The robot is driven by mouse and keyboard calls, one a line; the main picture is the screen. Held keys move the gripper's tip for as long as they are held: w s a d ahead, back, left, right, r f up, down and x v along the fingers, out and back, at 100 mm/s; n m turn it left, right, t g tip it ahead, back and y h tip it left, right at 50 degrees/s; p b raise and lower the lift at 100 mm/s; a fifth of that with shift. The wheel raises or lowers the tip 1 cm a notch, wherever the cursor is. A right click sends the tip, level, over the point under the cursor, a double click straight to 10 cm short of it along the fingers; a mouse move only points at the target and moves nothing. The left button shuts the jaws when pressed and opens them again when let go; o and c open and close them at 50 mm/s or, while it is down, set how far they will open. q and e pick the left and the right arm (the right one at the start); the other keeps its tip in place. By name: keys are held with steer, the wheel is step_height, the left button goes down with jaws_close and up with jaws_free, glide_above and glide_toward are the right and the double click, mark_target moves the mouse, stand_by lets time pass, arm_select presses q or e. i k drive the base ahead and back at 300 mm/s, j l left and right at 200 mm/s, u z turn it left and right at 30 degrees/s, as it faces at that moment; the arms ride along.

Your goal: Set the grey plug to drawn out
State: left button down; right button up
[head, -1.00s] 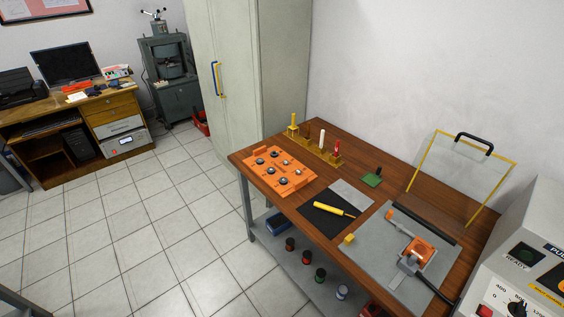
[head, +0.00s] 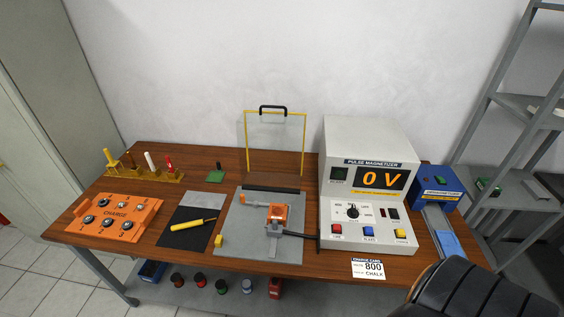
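A grey plug-like piece (head: 273,232) sits at the front of the orange block (head: 279,213) on the grey plate (head: 233,250). A black cable (head: 303,236) runs from this spot right toward the pulse magnetizer (head: 366,195). At this size I cannot tell how far the plug is in or out. An orange-tipped grey rod (head: 252,204) lies left of the orange block. The magnetizer display reads 0 V. Neither of my grippers shows in the head view.
A clear guard with a yellow frame (head: 304,146) stands upright behind the plate. An orange CHARGE tray (head: 117,231), a yellow-handled tool (head: 195,224) and a yellow block (head: 219,241) lie to the left. A blue device (head: 436,186) stands at right.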

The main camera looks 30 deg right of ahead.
mark_target(275, 231)
steer(key=l+z, duration=0.15)
steer(key=z, duration=0.7)
steer(key=k+l, duration=0.05)
